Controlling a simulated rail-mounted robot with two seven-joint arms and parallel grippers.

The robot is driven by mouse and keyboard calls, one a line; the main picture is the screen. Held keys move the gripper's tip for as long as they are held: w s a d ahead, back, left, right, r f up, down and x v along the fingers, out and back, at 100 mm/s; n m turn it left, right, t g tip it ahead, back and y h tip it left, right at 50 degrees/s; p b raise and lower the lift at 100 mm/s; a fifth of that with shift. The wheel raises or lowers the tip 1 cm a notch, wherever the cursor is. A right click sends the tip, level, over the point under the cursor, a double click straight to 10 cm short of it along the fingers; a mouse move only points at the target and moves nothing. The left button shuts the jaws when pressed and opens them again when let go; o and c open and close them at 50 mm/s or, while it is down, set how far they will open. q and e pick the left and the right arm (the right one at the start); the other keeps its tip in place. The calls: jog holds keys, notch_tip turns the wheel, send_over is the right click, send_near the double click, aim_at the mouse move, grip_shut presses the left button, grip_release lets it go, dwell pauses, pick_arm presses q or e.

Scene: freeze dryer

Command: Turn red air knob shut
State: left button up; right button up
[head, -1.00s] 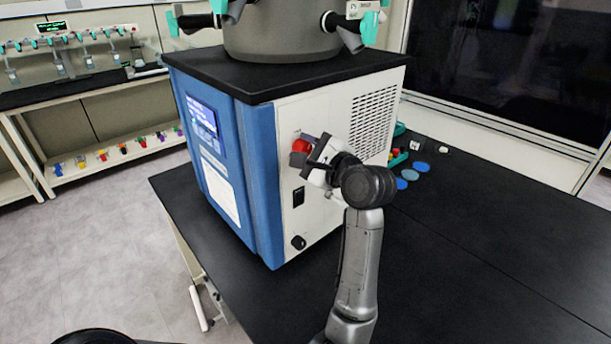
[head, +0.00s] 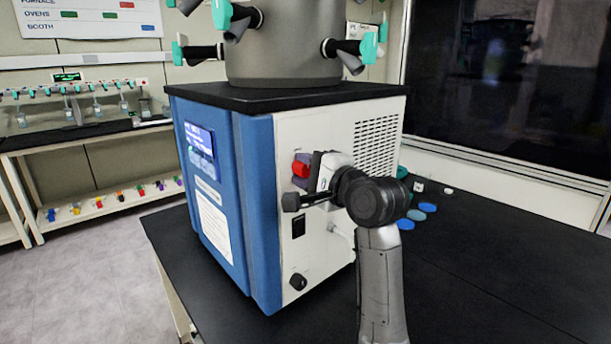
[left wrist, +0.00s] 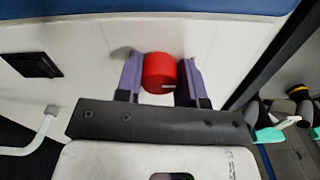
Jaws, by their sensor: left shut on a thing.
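The red air knob (head: 301,167) sticks out of the white side panel of the freeze dryer (head: 330,135). In the left wrist view the knob (left wrist: 160,72) sits between the two purple-padded fingers of my left gripper (left wrist: 160,80). The fingers press on it from both sides. In the head view my left gripper (head: 303,170) is at the side panel, shut on the knob, and its body hides part of the panel. My right gripper does not show in either view.
A black switch (head: 298,224) and a dark round fitting (head: 298,282) are lower on the panel. Blue discs (head: 416,214) lie on the black table behind my arm. The table (head: 480,290) at the right is largely clear. Valves with teal handles (head: 368,48) stick out from the drum above.

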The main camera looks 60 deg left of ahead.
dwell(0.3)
pick_arm(q)
jog(key=o, duration=0.9)
jog(key=p+v, duration=0.2)
jog(key=v, duration=1.1)
jog(key=shift+d, duration=0.4)
